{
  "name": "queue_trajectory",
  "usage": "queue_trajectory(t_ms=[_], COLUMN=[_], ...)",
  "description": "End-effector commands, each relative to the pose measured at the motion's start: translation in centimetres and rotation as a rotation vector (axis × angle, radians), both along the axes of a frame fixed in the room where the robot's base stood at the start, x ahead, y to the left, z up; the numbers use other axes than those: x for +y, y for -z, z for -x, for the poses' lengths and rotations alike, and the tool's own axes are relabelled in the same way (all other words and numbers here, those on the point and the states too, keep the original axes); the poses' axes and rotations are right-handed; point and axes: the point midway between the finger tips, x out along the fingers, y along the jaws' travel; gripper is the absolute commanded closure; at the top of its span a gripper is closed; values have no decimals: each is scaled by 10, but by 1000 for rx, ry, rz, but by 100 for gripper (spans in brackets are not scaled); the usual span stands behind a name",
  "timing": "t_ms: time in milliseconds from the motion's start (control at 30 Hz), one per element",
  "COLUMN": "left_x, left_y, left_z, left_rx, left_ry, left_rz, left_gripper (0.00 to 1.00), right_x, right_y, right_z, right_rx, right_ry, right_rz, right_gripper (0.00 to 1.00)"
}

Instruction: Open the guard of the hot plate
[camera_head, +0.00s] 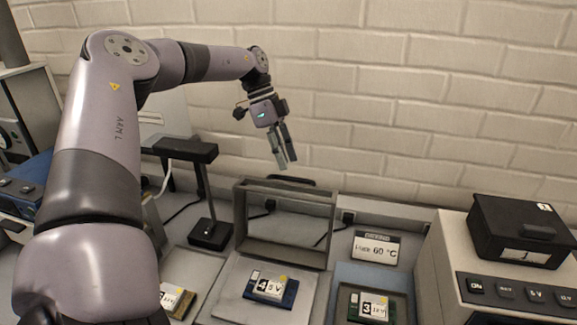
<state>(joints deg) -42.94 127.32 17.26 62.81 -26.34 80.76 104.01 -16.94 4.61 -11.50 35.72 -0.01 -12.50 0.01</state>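A grey rectangular frame with a see-through middle (238,225) stands upright behind a pale plate (228,303); it looks like the guard, raised. A dark handle (291,181) shows at its top edge. A blue board labelled 4 and 5 V (289,298) lies on the plate. My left gripper (286,163) is above and behind the frame's top edge in the picture, pointing down, apart from it as far as I can see. Its two fingers are close together with a narrow gap, seen at an angle. It holds nothing visible. My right gripper is out of view.
A box with buttons (450,270) bears a black case (515,225). A black lamp-like stand (209,232) is left. A brick wall closes the back.

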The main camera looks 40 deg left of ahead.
Motion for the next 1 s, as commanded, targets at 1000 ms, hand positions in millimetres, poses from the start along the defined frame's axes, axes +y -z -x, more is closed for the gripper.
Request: queue_trajectory(t_ms=[1000], left_x=[-15], left_y=[33], left_z=[-2], left_rx=[-1], left_ry=[0], left_rz=[-1], left_gripper=[96], right_x=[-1], right_y=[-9], right_z=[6], right_rx=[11], right_ry=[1], right_rz=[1], right_gripper=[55])
